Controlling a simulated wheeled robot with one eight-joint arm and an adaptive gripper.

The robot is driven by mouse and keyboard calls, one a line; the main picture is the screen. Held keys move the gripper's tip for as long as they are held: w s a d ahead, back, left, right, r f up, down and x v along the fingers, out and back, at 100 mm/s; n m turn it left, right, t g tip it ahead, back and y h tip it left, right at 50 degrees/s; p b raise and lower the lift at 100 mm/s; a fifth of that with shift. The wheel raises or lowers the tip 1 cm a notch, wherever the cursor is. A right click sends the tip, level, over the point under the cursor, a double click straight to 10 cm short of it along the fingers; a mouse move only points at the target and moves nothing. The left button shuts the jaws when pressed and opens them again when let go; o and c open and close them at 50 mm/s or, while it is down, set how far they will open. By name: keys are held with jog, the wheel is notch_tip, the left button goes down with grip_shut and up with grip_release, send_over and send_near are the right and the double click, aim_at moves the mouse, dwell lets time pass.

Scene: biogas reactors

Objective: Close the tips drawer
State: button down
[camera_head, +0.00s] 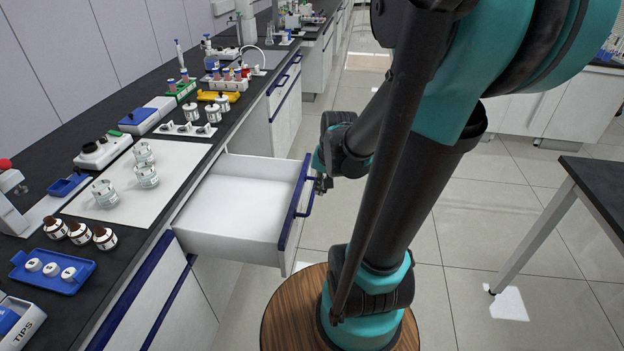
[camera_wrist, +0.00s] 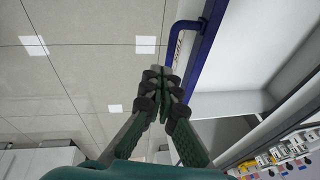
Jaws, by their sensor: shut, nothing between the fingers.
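The drawer (camera_head: 232,208) stands pulled out from under the bench, white and empty inside, with a blue-trimmed front. In the wrist view its front edge (camera_wrist: 205,65) carries a label that seems to read TIPS. Its blue handle (camera_head: 308,199) is on the outer face; the handle also shows in the wrist view (camera_wrist: 174,35). My gripper (camera_head: 322,184) is at the outer side of the drawer front, close to the handle. In the wrist view my gripper (camera_wrist: 163,75) is shut and empty, with its fingertips beside the front. I cannot tell whether it touches.
The black bench top (camera_head: 240,111) above the drawer holds glass jars (camera_head: 146,176), brown bottles (camera_head: 80,233), a blue tray (camera_head: 52,271) and racks. A dark table (camera_head: 598,180) stands at the right. The floor between is clear.

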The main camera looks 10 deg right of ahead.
jog(key=w+d+f+m+g+y, duration=0.1)
jog(key=w+d+f+m+y, duration=0.1)
jog(key=w+d+m, duration=0.55)
jog(key=w+d+f+m+y, duration=0.15)
jog(key=w+d+m, duration=0.25)
jog(key=w+m, duration=0.65)
jog(key=n, duration=0.1)
send_over(308, 184)
jog(key=d, duration=0.3)
notch_tip(308, 184, down, 10)
jog(key=shift+a+r, duration=0.25)
jog(key=w+a, duration=0.4)
jog(key=a, duration=0.6)
jog(key=w+a, duration=0.5)
jog(key=a, duration=0.5)
jog(key=w+a, duration=0.4)
jog(key=a, duration=0.7)
jog(key=shift+w+a, duration=0.1)
jog(key=shift+w, duration=0.25)
jog(key=shift+r, duration=0.1)
